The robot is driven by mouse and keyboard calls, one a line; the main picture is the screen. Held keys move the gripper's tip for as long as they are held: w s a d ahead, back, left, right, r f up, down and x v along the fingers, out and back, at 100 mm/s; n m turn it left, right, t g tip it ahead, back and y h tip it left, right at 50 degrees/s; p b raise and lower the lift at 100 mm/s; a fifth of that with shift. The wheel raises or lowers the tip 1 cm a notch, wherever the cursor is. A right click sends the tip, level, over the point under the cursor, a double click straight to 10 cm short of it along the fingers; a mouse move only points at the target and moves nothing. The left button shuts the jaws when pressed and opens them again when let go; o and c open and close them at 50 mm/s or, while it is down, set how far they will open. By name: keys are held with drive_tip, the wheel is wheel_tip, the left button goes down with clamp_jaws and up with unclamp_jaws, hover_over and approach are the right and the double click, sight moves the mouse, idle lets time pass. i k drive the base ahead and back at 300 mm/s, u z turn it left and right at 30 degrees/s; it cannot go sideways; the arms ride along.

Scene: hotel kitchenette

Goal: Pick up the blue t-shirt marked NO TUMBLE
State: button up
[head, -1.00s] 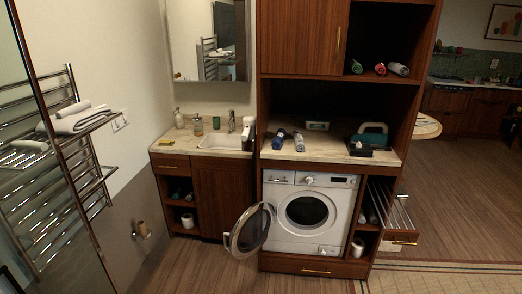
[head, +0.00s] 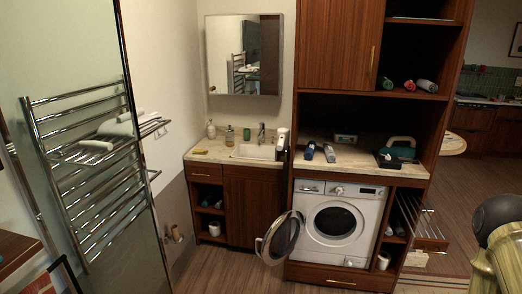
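Two rolled cloths lie side by side on the counter above the washing machine. The left one is a dark blue roll (head: 309,151). The right one is a grey-blue roll (head: 329,153) with a paler end. Both could be rolled t-shirts, but any marking such as NO TUMBLE is too small to read. A green roll (head: 387,83), a red roll (head: 409,86) and a pale roll (head: 427,86) lie on the shelf above. Part of my arm shows at the right edge. My gripper is not in view, so its state is hidden.
The washing machine (head: 341,221) has its round door (head: 280,238) swung open to the left. A pull-out rack (head: 430,243) sticks out on its right. A teal iron (head: 398,148) stands on the counter. A towel rail (head: 85,165) stands left. The floor before the cabinets looks clear.

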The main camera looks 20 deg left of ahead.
sight(308, 154)
drive_tip(key=u, duration=0.4)
drive_tip(key=i, duration=1)
